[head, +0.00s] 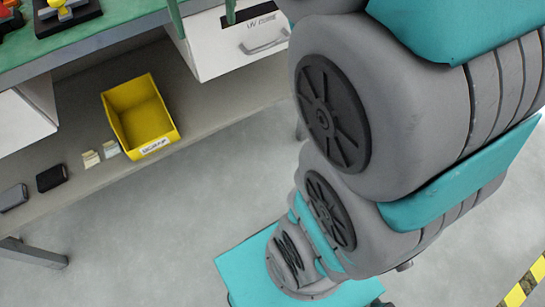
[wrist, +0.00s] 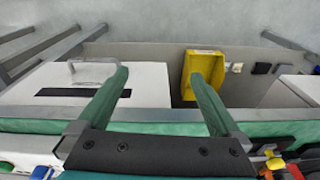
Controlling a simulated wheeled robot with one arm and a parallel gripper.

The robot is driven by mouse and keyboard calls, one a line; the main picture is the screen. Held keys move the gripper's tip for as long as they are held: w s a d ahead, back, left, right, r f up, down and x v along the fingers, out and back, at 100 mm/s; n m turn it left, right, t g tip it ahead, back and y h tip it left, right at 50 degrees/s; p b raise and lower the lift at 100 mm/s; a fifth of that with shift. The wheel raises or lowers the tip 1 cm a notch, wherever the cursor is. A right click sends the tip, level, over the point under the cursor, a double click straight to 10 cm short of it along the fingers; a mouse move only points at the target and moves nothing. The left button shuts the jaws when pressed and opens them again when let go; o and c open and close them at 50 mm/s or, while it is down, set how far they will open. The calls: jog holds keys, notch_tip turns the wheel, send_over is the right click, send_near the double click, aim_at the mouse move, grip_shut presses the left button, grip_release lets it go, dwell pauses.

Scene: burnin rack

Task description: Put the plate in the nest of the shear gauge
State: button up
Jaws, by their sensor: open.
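My gripper (wrist: 160,76) is open in the wrist view, with nothing between its two green fingers. The fingers extend over the bench's front edge, in front of a white drawer. The finger ends also show at the top of the head view (head: 204,24). I cannot make out the plate in either view. A small device with a yellow part on a black base (head: 67,14) is cut off at the top left of the head view. I cannot tell whether it is the shear gauge.
The green bench top (head: 120,38) has a white drawer front (head: 225,55) under it. A yellow bin (head: 140,115) stands on the lower shelf (head: 85,190) beside small pale blocks and dark boxes (head: 52,177). Red and yellow items (wrist: 275,163) crowd the wrist view's lower right. Floor in front is clear.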

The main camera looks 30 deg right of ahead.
jog(key=s+f+g, duration=0.3)
jog(key=s+f, duration=1.5)
jog(key=s, duration=0.4)
jog(key=shift+s+a+n, duration=0.3)
jog(key=shift+s+n, duration=0.1)
jog(key=shift+c, duration=0.2)
